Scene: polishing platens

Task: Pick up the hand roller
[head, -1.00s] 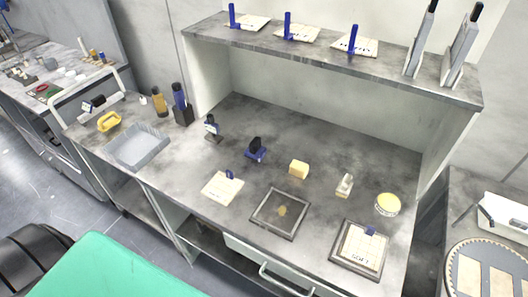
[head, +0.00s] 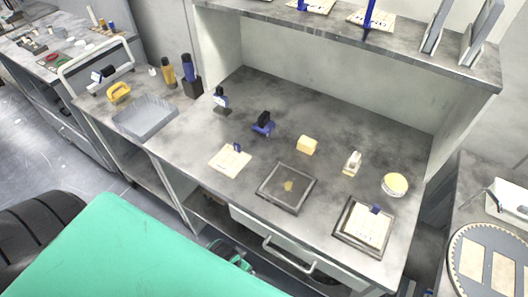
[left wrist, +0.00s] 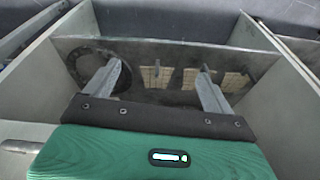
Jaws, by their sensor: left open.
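I cannot tell for sure which thing is the hand roller. In the head view a blue tool with a black top (head: 263,125) stands on the grey bench, and a small black-and-white tool (head: 221,100) stands left of it. A small pale piece (head: 352,163) stands at the right. My left gripper (left wrist: 160,68) shows in the left wrist view, its two grey fingers apart with nothing between them. My right gripper is not in view.
A framed dark tray (head: 265,198), a cream block (head: 306,145), a yellow-topped round tin (head: 395,185) and a grey bin (head: 145,118) are on the bench. An upper shelf (head: 330,40) overhangs the back. A drawer handle (head: 290,258) sticks out in front.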

